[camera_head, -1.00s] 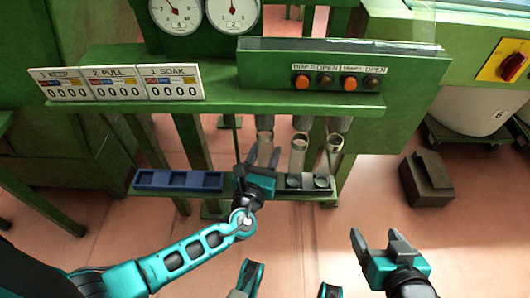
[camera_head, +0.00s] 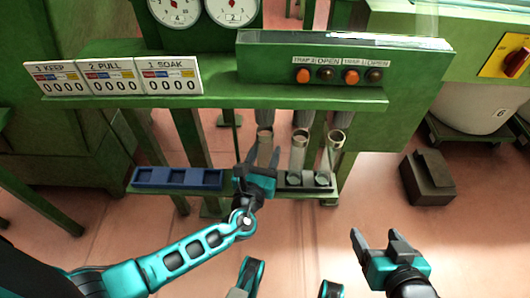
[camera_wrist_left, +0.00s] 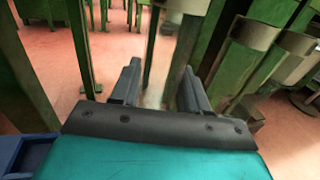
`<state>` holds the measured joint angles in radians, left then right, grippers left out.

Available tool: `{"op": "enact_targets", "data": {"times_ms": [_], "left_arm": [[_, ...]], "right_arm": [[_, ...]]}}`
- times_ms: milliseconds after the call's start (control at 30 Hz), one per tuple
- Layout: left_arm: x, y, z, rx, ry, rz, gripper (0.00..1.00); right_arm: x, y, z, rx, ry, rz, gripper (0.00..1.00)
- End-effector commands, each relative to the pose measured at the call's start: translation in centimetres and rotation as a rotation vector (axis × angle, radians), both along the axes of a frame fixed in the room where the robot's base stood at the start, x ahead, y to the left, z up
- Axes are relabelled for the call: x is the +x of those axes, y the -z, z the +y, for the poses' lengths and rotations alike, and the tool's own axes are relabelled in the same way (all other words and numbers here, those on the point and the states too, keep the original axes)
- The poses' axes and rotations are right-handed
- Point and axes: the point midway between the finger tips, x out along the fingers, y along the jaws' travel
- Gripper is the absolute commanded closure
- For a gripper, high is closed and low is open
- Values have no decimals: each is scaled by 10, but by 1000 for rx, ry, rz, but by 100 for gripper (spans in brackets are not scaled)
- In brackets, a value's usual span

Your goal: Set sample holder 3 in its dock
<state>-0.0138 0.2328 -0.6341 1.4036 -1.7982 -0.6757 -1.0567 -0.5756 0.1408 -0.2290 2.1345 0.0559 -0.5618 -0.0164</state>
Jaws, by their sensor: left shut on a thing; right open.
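Three pale cylindrical sample holders stand in a row under the green bench; no numbers are readable on them. My left gripper (camera_head: 260,158) is shut around the leftmost holder (camera_head: 264,137), whose rim rises above the fingers. In the left wrist view, this pale holder (camera_wrist_left: 182,30) stands between the fingertips (camera_wrist_left: 160,85). The middle holder (camera_head: 298,152) and the right holder (camera_head: 334,150) stand beside it, apart from the gripper. The grey rack (camera_head: 308,187) lies below them, its left end hidden by my gripper. My right gripper (camera_head: 374,245) is open and empty at the lower right.
A blue tray (camera_head: 178,188) with three empty-looking compartments lies left of my left gripper. Dark nozzles hang just above the holders. The green panel (camera_head: 310,85) carries orange buttons. A dark box (camera_head: 427,177) stands on the floor at right. Floor around my right gripper is clear.

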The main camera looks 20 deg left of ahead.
Motion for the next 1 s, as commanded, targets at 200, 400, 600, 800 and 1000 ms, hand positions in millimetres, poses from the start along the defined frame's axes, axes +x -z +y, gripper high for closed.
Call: {"op": "enact_targets", "data": {"times_ms": [200, 400, 600, 800, 1000], "left_arm": [[0, -1, 0, 0, 0, -1, 86], [0, 0, 0, 0, 0, -1, 86], [0, 1, 0, 1, 0, 0, 86], [0, 5, 0, 1, 0, 0, 86], [0, 7, 0, 1, 0, -1, 86]], "right_arm": [[0, 0, 0, 1, -1, 0, 25], [0, 0, 0, 1, -1, -1, 25], [0, 1, 1, 1, -2, -1, 25], [0, 2, 1, 1, -2, -1, 25], [0, 4, 1, 1, -2, -1, 25]]}}
